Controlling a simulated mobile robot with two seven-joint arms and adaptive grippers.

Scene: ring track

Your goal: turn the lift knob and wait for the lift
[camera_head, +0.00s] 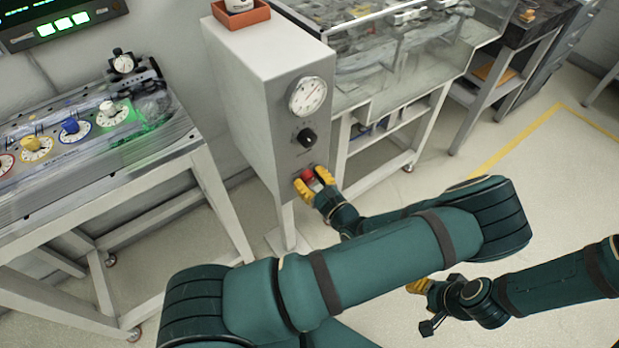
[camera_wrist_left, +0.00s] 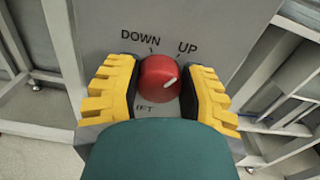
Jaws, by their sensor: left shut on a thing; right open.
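The lift knob (camera_head: 307,175) is red and sits low on the front of a grey cabinet (camera_head: 240,85).
A gauge (camera_head: 307,96) and a black knob (camera_head: 306,137) are above the red knob. A metal table (camera_head: 100,175) with coloured dials stands at left. A clear-walled tank (camera_head: 400,75) stands right of the cabinet. The floor (camera_head: 540,170) at right is free.

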